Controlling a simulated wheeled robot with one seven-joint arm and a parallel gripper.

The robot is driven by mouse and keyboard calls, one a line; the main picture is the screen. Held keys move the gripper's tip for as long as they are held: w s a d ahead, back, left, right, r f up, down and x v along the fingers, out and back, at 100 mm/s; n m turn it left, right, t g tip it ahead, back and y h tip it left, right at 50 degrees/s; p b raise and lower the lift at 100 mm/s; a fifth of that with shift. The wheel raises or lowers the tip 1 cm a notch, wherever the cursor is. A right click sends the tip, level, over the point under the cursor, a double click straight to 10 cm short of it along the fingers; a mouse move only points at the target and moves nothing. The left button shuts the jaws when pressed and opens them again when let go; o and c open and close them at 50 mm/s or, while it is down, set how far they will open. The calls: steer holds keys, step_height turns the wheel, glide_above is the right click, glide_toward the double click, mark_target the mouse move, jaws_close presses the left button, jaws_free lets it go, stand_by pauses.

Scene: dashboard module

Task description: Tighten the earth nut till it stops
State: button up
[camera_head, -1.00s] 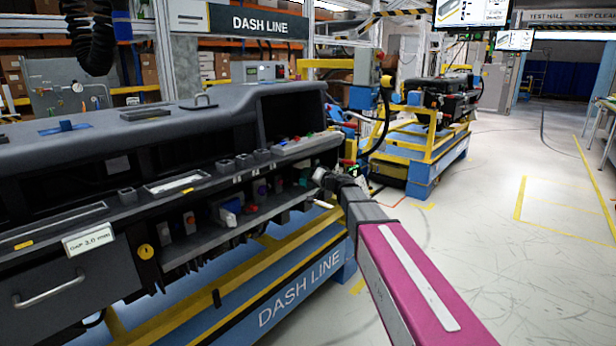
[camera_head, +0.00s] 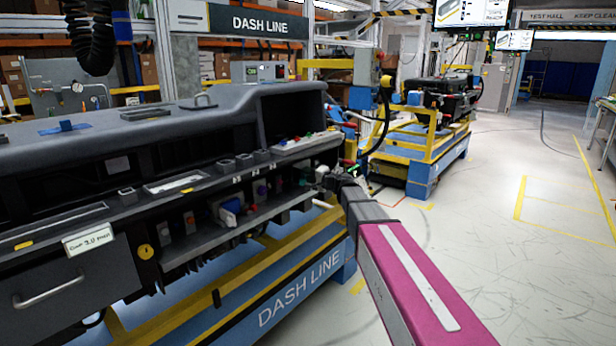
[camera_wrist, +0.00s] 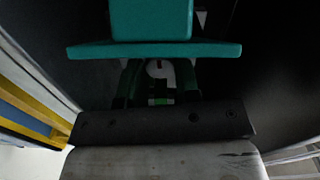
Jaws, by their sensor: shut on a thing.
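My gripper (camera_wrist: 160,92) is at the bottom middle of the wrist view, with dark green-edged fingers pointing up the picture. It is shut on a small pale and dark piece (camera_wrist: 158,70) between the fingers, taken as the earth nut; its shape and thread are too dark to make out. A teal block with a wide flange (camera_wrist: 150,50) lies just beyond and partly covers the fingertips. In the head view my gripper (camera_head: 326,177) is at the right end of the dashboard module (camera_head: 120,135), small and partly hidden; the nut cannot be made out there.
The module rests on a blue and yellow DASH LINE stand (camera_head: 300,290). Its open shelf holds several small parts, close to my gripper's left. Another yellow and blue cart (camera_head: 425,165) stands behind. The floor (camera_head: 480,250) to the right is clear.

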stand_by(0.4)
steer(key=o, duration=0.7)
steer(key=shift+c, duration=0.2)
steer(key=v, duration=1.1)
steer(key=s+d+f+n+g+h, duration=0.2)
steer(key=s+d+f+g+h, duration=0.25)
steer(key=s+f, duration=0.65)
steer(key=s+d+f+n+g+h, duration=0.4)
steer(key=s+f, duration=0.4)
steer(key=f, duration=0.6)
steer(key=s+d+f+g+h, duration=0.2)
steer(key=s+d+f+h, duration=0.2)
steer(key=s, duration=0.4)
steer(key=shift+d+f+h, duration=0.2)
steer(key=shift+d+h, duration=0.55)
steer(key=shift+d, duration=0.4)
